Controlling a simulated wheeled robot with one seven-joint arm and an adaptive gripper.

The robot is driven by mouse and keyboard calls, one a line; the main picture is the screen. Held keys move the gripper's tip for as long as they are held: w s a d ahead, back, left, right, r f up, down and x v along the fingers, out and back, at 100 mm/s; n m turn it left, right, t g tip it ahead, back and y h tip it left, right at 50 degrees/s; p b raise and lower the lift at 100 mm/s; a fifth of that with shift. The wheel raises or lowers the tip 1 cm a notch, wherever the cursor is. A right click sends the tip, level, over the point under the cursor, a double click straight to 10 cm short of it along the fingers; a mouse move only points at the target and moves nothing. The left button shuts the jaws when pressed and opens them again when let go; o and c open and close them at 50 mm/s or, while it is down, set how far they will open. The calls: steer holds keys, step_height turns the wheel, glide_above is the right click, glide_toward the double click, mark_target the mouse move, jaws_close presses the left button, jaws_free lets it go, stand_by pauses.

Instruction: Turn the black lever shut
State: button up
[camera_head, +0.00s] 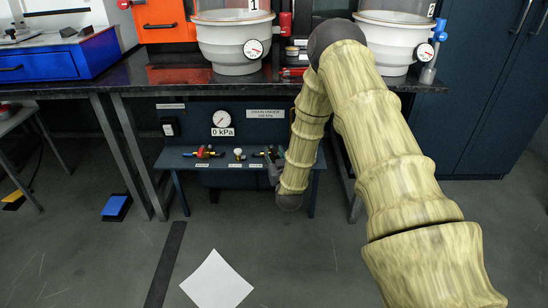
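A dark blue panel (185,142) stands under the black bench and carries a row of small valves. A red-handled brass valve (204,152) is at the left, and a white-topped one (239,154) is in the middle. The right valve (263,154) has a dark part that may be the black lever; it is small and partly covered, so its angle cannot be made out. My gripper (273,168) is small and grey at the end of my arm, close to this right valve. Contact and finger opening cannot be told.
A gauge (222,118) reads about 0 kPa beside a "DRAIN UNDER 100 kPa" label (266,113). White vessels with gauges (230,45) stand on the bench (150,84) above. Bench legs flank the panel.

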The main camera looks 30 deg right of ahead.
steer(key=shift+c, duration=0.3)
jaws_close()
steer(key=shift+w+a+r+m+h, duration=0.15)
steer(key=shift+a+m+h, duration=0.1)
steer(key=shift+m+h, duration=0.2)
steer(key=shift+w+a+m+g+h+p, duration=0.1)
steer(key=shift+a+m+g+h+p, duration=0.15)
steer(key=shift+m+g+h, duration=0.35)
steer(key=shift+w+a+m+g+h+p, duration=0.1)
steer(key=shift+m+g+h+p, duration=0.2)
steer(key=shift+h, duration=0.55)
steer(key=shift+o, duration=0.3)
jaws_free()
steer(key=shift+s, duration=0.15)
